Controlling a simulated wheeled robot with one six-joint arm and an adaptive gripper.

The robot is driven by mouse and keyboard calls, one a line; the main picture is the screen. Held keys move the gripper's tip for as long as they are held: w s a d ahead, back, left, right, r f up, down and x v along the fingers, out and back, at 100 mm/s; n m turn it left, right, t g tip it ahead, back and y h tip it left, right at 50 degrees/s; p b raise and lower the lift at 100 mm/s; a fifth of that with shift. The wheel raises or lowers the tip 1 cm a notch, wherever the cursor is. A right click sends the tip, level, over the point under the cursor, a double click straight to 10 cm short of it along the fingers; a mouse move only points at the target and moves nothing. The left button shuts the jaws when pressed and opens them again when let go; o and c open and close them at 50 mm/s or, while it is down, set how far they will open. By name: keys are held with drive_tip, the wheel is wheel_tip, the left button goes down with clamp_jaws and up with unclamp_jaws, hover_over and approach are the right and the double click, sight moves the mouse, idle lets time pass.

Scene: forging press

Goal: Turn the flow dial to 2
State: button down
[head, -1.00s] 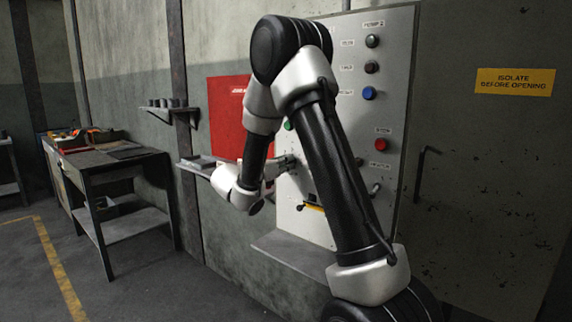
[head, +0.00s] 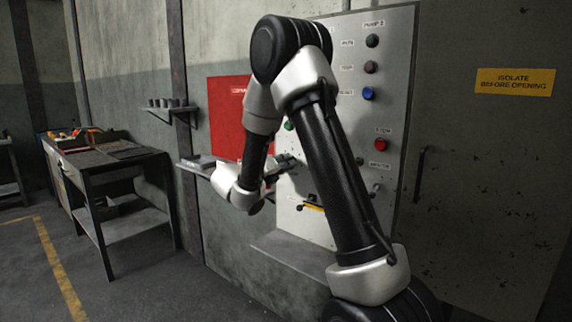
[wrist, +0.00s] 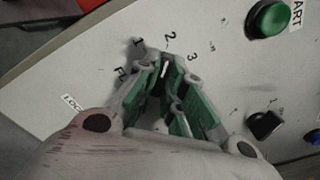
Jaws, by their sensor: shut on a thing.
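The flow dial (wrist: 163,73) is on the pale control panel in the wrist view, mostly hidden between the green-padded fingers of my gripper (wrist: 170,88). A thin white mark shows between the fingertips, roughly toward the printed 2. The numbers 2 and 3 are readable around the dial. A partly covered label lies to the left. My gripper is shut on the dial. In the head view my gripper (head: 284,166) reaches the panel's left part, and my arm hides the dial there.
A green START button (wrist: 268,18) and a black knob (wrist: 265,125) sit right of my gripper in the wrist view. The head view shows the panel's red button (head: 381,145), a ledge (head: 290,250) below, a red board (head: 228,115) and a workbench (head: 110,165) at left.

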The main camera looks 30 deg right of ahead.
idle(0.4)
drive_tip(key=c, duration=1.5)
unclamp_jaws()
drive_tip(key=shift+a, duration=0.1)
drive_tip(key=v, duration=1.2)
